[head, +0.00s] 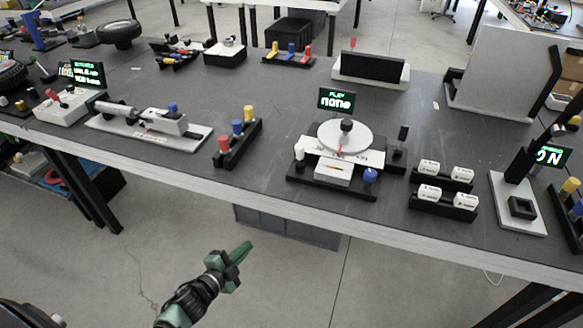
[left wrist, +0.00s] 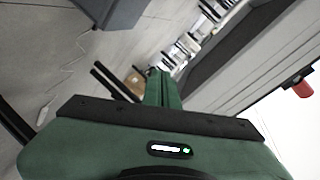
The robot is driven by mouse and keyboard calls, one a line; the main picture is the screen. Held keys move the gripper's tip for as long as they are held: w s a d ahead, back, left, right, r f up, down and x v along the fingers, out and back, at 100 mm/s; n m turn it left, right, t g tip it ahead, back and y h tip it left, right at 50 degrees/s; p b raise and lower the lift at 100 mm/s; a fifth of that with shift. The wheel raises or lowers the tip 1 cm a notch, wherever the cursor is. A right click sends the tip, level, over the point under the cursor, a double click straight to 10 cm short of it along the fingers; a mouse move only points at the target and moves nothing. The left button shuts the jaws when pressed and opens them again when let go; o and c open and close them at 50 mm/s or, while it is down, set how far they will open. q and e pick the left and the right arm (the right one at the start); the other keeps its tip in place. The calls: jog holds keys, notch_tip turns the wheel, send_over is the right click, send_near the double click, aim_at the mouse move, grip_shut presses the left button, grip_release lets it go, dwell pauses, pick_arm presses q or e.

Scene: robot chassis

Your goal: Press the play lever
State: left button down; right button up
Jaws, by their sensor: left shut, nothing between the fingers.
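The device with a green-lettered "PLAY none" sign (head: 337,100) stands near the table's front edge, right of centre in the head view. It has a white round disc (head: 345,136), a white-topped post (head: 299,150), a blue knob (head: 370,175) and a small black upright piece (head: 402,134) beside it. I cannot tell for sure which of these is the play lever. My left gripper (head: 242,251) is shut and empty, in front of and below the table edge, apart from the device. It also shows in the left wrist view (left wrist: 161,86). My right gripper is not in view.
The dark table (head: 270,195) has a pale front edge between my left gripper and the device. A rack of red, blue and yellow pegs (head: 237,140) stands left of the device. Bare tabletop lies behind the pegs.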

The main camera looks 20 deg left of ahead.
pick_arm(q)
jog(key=w+d+r+m+t+h, duration=0.1)
jog(key=r+m, duration=0.4)
jog(key=r, duration=0.5)
jog(key=w+d+r+m+t+h+b, duration=0.1)
jog(key=d+r+m+h, duration=0.3)
jog(key=r, duration=0.7)
jog(key=w+m+h, duration=0.1)
jog(key=m+h, duration=0.1)
jog(key=shift+r+h, duration=0.2)
jog(key=shift+h, duration=0.1)
jog(key=shift+w+d, duration=0.15)
jog(key=p, duration=0.1)
send_near(300, 151)
jog(key=d, duration=0.1)
jog(key=w+d, duration=0.1)
jog(key=d, duration=0.3)
jog(key=shift+w+f, duration=0.4)
jog(key=shift+w+a+r, duration=0.1)
jog(key=shift+w+a, duration=0.1)
jog(key=shift+w, duration=0.35)
jog(key=shift+w+a+r, duration=0.1)
jog(key=shift+w+a, duration=0.15)
jog(key=shift+w, duration=0.35)
jog(key=shift+w+a+p, duration=0.15)
jog(key=shift+w+p, duration=0.15)
jog(key=shift+w, duration=0.3)
